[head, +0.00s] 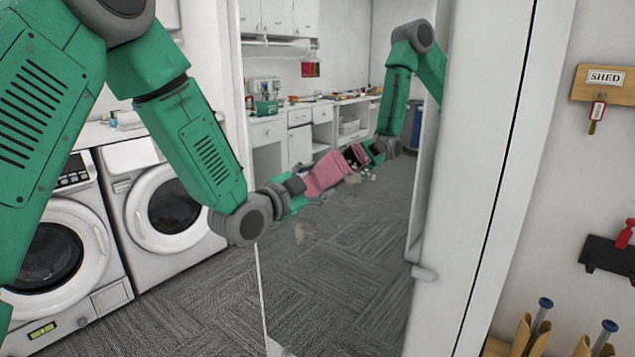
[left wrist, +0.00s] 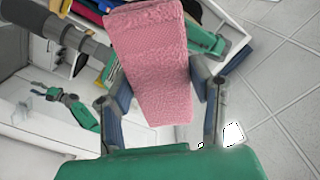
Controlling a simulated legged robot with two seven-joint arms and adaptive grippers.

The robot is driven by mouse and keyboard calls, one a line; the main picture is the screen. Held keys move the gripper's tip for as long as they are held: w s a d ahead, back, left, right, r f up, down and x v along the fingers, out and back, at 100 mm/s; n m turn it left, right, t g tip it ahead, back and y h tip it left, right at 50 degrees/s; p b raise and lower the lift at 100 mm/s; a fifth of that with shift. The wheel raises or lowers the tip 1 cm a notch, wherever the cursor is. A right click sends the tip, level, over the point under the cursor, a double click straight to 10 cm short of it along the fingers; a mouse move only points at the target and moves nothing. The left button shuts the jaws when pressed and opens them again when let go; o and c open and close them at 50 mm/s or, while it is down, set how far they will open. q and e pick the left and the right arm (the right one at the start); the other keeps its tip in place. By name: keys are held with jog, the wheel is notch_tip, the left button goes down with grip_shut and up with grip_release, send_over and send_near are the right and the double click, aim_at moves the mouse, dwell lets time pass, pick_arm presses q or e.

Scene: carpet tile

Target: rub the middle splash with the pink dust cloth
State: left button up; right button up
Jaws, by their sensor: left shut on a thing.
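The pink dust cloth (head: 325,175) is held in my left gripper (head: 297,187), against or very near a tall mirror (head: 330,290). The left wrist view shows the cloth (left wrist: 155,65) upright between the two fingers (left wrist: 162,105) of the gripper. A faint greyish splash (head: 304,233) is on the mirror below the cloth. Another pale splash (head: 361,176) shows just right of the cloth, partly hard to tell from reflections. I cannot tell whether a further splash is hidden behind the cloth or arm. My right gripper does not show; the green arm at right looks like a reflection.
Two white washing machines (head: 170,208) stand at the left. A white door or frame edge (head: 480,180) borders the mirror at right. Beyond it hang a SHED key board (head: 604,84) and a dark wall rack (head: 607,258). The mirror shows a reflected counter.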

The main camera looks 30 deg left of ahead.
aim_at(332, 185)
pick_arm(q)
jog(key=shift+w+d, duration=0.2)
jog(key=shift+w, duration=0.1)
jog(key=shift+w, duration=0.65)
jog(key=shift+d, duration=0.15)
jog(key=shift+s+d+b, duration=0.15)
jog(key=shift+d+b, duration=0.05)
jog(key=shift+d, duration=0.65)
jog(key=shift+s+d+b, duration=0.1)
jog(key=shift+d+b, duration=0.1)
jog(key=shift+d, duration=2.4)
jog(key=shift+d, duration=0.15)
jog(key=shift+s+d+b, duration=0.2)
jog(key=shift+d+b, duration=0.15)
jog(key=shift+d, duration=1.3)
